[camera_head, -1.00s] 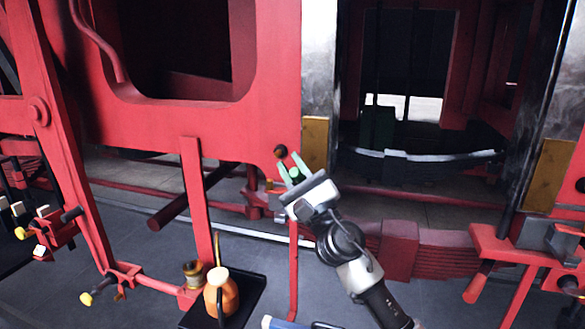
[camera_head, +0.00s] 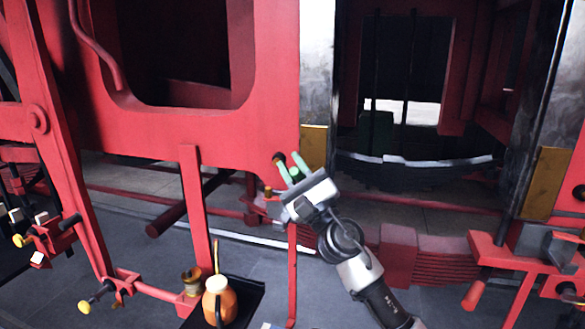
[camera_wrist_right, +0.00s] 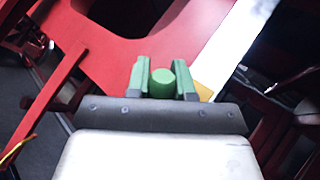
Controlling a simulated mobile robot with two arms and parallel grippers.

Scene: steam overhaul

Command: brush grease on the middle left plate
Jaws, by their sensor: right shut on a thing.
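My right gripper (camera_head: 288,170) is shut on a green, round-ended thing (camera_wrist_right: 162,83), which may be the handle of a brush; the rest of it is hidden. The green fingers point up and left at the red frame, just left of the lower part of a brass-yellow plate (camera_head: 313,148). I cannot tell whether anything touches the plate. In the right wrist view the plate (camera_wrist_right: 204,92) shows partly, right of the fingers. A second such plate (camera_head: 545,185) is at the far right. I cannot tell grease on either plate. My left gripper is out of view.
A black tray (camera_head: 252,297) at the bottom holds an orange jug (camera_head: 220,304) and a small brass pot (camera_head: 193,280). A red upright bar (camera_head: 196,205) stands left of my arm. Red leaf springs (camera_head: 440,258) lie to its right.

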